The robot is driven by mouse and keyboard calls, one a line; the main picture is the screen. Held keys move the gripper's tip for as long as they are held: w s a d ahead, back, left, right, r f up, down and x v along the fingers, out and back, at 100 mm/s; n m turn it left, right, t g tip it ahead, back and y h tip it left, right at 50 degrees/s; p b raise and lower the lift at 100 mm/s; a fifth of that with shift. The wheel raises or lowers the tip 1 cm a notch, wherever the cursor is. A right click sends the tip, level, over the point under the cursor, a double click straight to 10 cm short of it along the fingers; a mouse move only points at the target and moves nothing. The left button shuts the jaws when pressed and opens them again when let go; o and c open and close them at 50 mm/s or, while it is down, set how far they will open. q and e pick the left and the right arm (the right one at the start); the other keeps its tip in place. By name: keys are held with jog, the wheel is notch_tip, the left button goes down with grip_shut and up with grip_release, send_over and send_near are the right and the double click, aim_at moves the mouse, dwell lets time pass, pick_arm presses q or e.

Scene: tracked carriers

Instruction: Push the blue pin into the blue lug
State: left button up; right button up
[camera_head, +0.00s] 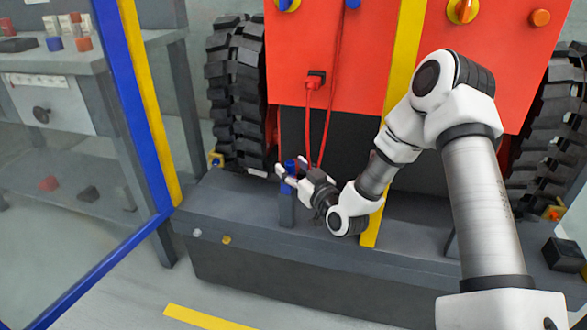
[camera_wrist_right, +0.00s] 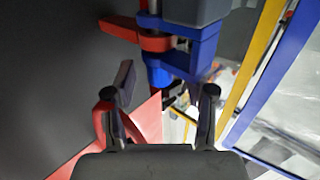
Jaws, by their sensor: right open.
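My right gripper (camera_head: 284,178) reaches left to the blue parts at the front of the red machine. In the right wrist view its fingers (camera_wrist_right: 170,90) are spread open with nothing clasped between them. The blue lug (camera_wrist_right: 196,62) shows ahead of the fingers, beside a red bracket (camera_wrist_right: 141,37). A short blue cylinder, seemingly the blue pin (camera_wrist_right: 158,76), shows at the lug, just beyond the fingertips. In the head view a blue part (camera_head: 290,166) shows by the fingers, partly covered by them. How deep the pin sits cannot be told. My left gripper is not in view.
A blue and yellow post (camera_head: 140,110) and a grey workbench (camera_head: 70,65) stand at left.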

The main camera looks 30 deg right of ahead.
jog(key=shift+s, duration=0.1)
jog(key=s, duration=1.1)
jog(key=shift+s+a, duration=0.25)
jog(key=shift+s, duration=0.15)
